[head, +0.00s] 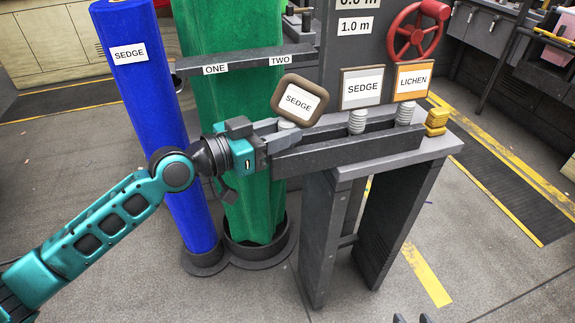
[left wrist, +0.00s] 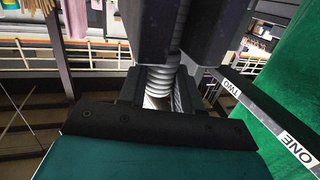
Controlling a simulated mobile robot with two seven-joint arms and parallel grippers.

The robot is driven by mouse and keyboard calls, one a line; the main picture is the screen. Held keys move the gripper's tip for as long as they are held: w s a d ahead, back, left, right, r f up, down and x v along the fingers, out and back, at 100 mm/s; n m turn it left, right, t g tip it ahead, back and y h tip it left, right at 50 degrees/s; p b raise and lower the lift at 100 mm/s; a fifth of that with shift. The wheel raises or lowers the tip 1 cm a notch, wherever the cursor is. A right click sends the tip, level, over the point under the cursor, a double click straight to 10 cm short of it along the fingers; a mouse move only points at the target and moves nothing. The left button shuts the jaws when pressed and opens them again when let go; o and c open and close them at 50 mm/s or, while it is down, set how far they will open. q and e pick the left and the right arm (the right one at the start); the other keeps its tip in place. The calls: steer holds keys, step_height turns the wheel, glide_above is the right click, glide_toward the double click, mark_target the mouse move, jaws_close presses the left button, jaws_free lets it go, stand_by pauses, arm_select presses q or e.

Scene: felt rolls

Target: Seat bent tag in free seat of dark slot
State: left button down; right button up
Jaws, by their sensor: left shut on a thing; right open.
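The tilted brown-framed SEDGE tag (head: 299,100) leans at the left end of the dark slot (head: 345,148). My left gripper (head: 278,133) is shut at its foot. In the left wrist view a pale ribbed stem (left wrist: 160,77) shows between the fingers (left wrist: 158,95). I cannot tell whether the stem is inside the slot or above it. An upright SEDGE tag (head: 361,87) and an orange-framed LICHEN tag (head: 412,80) stand further right in the slot on ribbed stems. Two dark fingertips of my right gripper (head: 411,319) show at the bottom edge, apart and empty.
A blue roll (head: 158,120) labelled SEDGE and a green roll (head: 250,200) stand behind my left arm. A bar (head: 245,62) marked ONE and TWO crosses the green roll. A yellow ribbed piece (head: 436,121) stands at the grey stand's right end. Floor right of the stand is clear.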

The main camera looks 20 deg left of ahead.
arm_select(q)
steer(key=shift+f, duration=0.15)
steer(key=c, duration=0.7)
jaws_free()
steer(key=shift+a, duration=0.1)
steer(key=b+v, duration=0.1)
steer(key=v, duration=1.1)
steer(key=shift+s+a, duration=0.25)
steer(key=shift+s, duration=0.05)
